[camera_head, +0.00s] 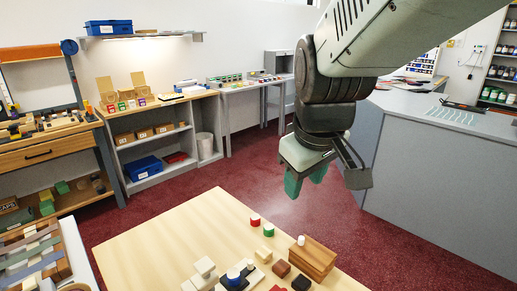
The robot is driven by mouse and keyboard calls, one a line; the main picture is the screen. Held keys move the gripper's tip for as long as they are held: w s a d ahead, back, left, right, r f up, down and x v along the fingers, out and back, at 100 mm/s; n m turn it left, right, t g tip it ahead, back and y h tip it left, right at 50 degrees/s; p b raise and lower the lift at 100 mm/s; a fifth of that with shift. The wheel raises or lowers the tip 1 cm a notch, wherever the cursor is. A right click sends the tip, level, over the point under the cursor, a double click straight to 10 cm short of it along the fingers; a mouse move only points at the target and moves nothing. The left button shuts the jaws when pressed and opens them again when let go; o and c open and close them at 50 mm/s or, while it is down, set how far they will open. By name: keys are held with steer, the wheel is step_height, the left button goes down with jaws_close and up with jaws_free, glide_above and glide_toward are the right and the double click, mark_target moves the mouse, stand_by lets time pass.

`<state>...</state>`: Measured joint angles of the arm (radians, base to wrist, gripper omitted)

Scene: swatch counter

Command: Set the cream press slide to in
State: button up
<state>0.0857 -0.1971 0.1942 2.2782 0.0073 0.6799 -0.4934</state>
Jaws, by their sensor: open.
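My gripper (306,180) hangs over the floor beyond the far edge of the pale wooden table (180,230), apart from everything on it. Cream blocks (205,267) stand near the front of the table. The lower picture edge cuts off the front of this group.
A wooden block (314,258) with a white knob, a red-topped piece (255,220), a green piece (268,229) and brown blocks (281,268) stand close by. The table's left part is bare. A grey counter (420,160) stands at the right.

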steer(key=w+a+f+n+g+y, duration=0.25)
steer(key=w+f+n, duration=0.35)
steer(key=w+f, duration=0.5)
steer(key=n+g+y, duration=0.2)
steer(key=n, duration=0.3)
glide_toward(251, 261)
steer(key=x, duration=0.8)
steer(key=shift+a+f, duration=0.2)
steer(key=shift+f, duration=0.15)
jaws_close()
